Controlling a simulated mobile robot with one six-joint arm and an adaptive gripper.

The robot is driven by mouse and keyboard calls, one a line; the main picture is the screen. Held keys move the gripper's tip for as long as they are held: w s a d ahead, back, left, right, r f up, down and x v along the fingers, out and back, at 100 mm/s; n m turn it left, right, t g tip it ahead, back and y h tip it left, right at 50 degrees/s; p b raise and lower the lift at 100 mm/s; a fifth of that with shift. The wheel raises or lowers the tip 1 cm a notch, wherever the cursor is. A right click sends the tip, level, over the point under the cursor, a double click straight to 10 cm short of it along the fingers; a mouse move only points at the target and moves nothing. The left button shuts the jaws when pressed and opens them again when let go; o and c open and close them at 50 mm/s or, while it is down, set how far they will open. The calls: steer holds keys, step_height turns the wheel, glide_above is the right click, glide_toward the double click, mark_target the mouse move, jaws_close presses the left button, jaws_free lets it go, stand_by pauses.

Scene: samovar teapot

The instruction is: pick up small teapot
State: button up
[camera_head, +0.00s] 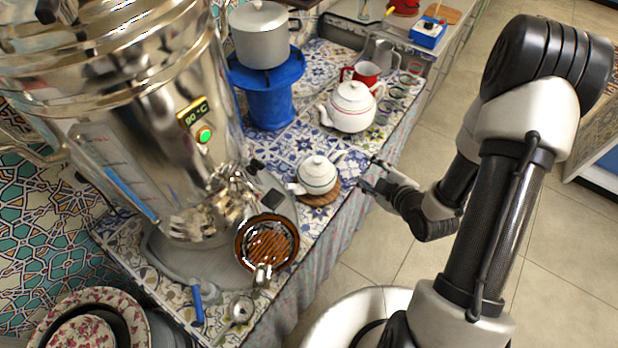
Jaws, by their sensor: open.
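The small teapot (317,176) is white with thin dark bands and a domed lid. It stands upright on a round brown trivet (322,197) near the counter's front edge. A small gap seems to lie between the fingertips and the handle, though I cannot tell the exact distance.
A larger white teapot (352,107) stands behind it, with a red mug (366,73) and small glasses beyond. A tall steel samovar (150,120) stands left, with a round brown drip grate (267,243) in front. A blue stand (266,90) holds a lidded pot (262,37).

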steer(key=b, duration=0.2)
glide_toward(344, 154)
steer(key=w+f, duration=0.1)
steer(key=w, duration=0.1)
steer(key=x, duration=0.2)
steer(key=b+x, duration=0.1)
steer(key=x, duration=0.2)
steer(key=shift+w+a+f, duration=0.1)
steer(key=shift+a+f, duration=0.1)
steer(key=shift+a, duration=0.25)
steer(key=shift+c, duration=0.5)
jaws_close()
steer(key=shift+r, duration=0.1)
